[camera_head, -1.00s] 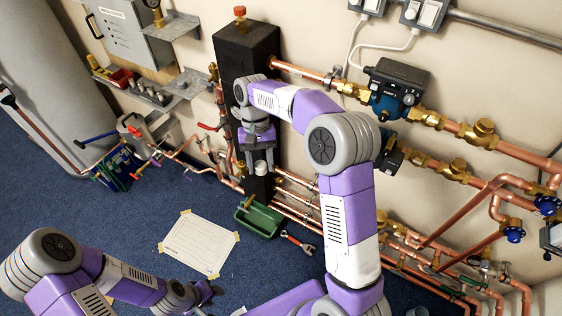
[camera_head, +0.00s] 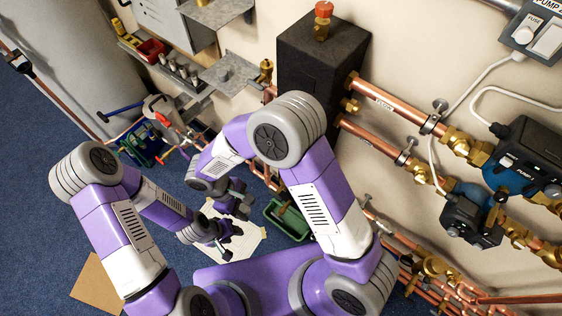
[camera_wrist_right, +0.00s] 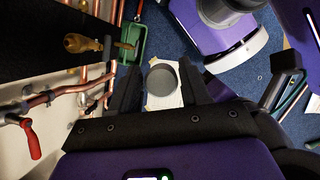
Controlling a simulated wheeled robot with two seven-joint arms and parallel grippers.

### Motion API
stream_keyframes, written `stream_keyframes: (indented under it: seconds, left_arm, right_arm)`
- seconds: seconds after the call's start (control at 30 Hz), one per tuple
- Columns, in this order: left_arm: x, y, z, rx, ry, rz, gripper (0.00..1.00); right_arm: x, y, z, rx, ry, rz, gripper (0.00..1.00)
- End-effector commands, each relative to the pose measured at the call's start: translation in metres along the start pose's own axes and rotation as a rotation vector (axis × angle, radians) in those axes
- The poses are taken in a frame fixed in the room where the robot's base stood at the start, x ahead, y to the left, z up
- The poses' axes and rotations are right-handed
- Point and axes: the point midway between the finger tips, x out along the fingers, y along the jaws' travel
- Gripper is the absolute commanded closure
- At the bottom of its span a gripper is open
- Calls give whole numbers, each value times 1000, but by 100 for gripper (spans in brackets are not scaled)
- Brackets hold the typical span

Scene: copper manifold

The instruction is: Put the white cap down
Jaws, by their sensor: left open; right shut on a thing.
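The cap (camera_wrist_right: 163,79) shows in the right wrist view as a round grey-white disc between my right fingers. My right gripper (camera_head: 240,203) is shut on it and hangs over the paper sheet (camera_head: 250,238) on the floor; in the right wrist view the sheet lies behind the cap. I cannot make out the cap in the head view, where my arm and gripper hide it. My left gripper (camera_head: 226,247) is open, just below my right gripper in the head view, and also over the sheet.
A green tray (camera_head: 282,222) is on the floor right of the sheet. The tall black block (camera_head: 315,75) and copper pipes (camera_head: 385,95) line the wall. A cardboard piece (camera_head: 95,284) lies at lower left.

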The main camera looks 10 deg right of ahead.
Motion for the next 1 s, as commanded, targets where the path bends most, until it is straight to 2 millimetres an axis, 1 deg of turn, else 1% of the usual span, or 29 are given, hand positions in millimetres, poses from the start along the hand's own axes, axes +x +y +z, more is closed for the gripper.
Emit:
stream_keyframes:
  seconds: [0.5,0.7,0.77,0.9,1.0]
  left_arm:
    - [6,-2,0,0,0,0,57]
    - [8,-3,0,0,0,0,57]
    - [8,-3,0,0,0,0,57]
    - [14,-5,-1,0,0,0,57]
    - [15,-6,-1,0,0,0,57]
  right_arm:
    - [21,124,48,10,1,-2,87]
    - [27,165,64,10,1,-1,87]
    - [29,175,68,9,0,-2,87]
    - [49,174,60,3,-4,-2,87]
    - [56,175,57,3,-2,-1,87]
